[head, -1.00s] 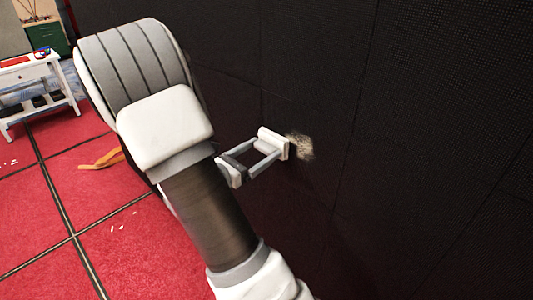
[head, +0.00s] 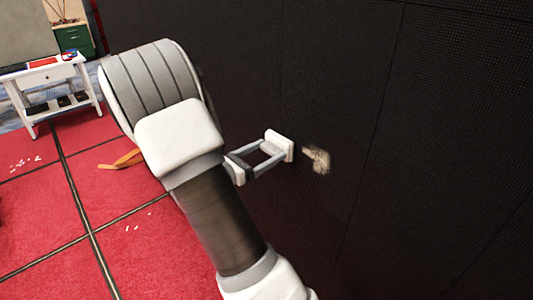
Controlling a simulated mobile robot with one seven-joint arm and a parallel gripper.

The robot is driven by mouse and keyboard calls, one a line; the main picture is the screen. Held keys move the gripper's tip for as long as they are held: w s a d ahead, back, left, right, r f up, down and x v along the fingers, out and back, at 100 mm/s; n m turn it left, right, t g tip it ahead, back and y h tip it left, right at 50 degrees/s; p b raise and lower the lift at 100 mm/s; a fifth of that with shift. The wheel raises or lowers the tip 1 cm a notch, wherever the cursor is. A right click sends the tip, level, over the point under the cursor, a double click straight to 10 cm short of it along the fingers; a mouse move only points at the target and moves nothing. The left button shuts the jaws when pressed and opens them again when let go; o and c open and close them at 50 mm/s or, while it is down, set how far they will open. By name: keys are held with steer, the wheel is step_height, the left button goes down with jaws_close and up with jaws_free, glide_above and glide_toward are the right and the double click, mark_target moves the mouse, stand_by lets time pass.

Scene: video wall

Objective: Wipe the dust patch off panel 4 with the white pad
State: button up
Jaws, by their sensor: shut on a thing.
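The dust patch (head: 318,160) is a tan smudge on a dark panel (head: 300,210) of the wall. The white pad (head: 281,145) is held at the wall just left of the patch. Whether the pad touches the panel cannot be told. My gripper (head: 271,150) is shut on the pad, its two grey fingers reaching from the wrist toward the wall. My arm hides part of the wall to the left. No panel number can be read.
A white table (head: 52,80) with red and blue items stands at the far left. A green cabinet (head: 75,38) is behind it. An orange strip (head: 122,160) and several white bits (head: 25,163) lie on the red tiled floor (head: 50,230).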

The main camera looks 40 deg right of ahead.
steer(key=shift+r+p, duration=0.4)
steer(key=shift+r, duration=0.5)
steer(key=shift+s+d, duration=0.15)
steer(key=shift+s, duration=1.85)
steer(key=shift+s+d, duration=0.2)
steer(key=shift+s, duration=1.85)
steer(key=shift+s+d, duration=0.15)
steer(key=shift+s, duration=1.85)
steer(key=shift+w+a+p, duration=0.15)
steer(key=shift+w+p, duration=0.15)
steer(key=shift+w, duration=1.7)
steer(key=shift+w+a+p, duration=0.2)
steer(key=shift+w+p, duration=0.1)
steer(key=shift+w, duration=1.75)
steer(key=shift+w+a+p, duration=0.15)
steer(key=shift+w+p, duration=0.15)
steer(key=shift+w, duration=1.7)
steer(key=a+p, duration=0.1)
steer(key=a, duration=0.5)
steer(key=shift+s, duration=0.25)
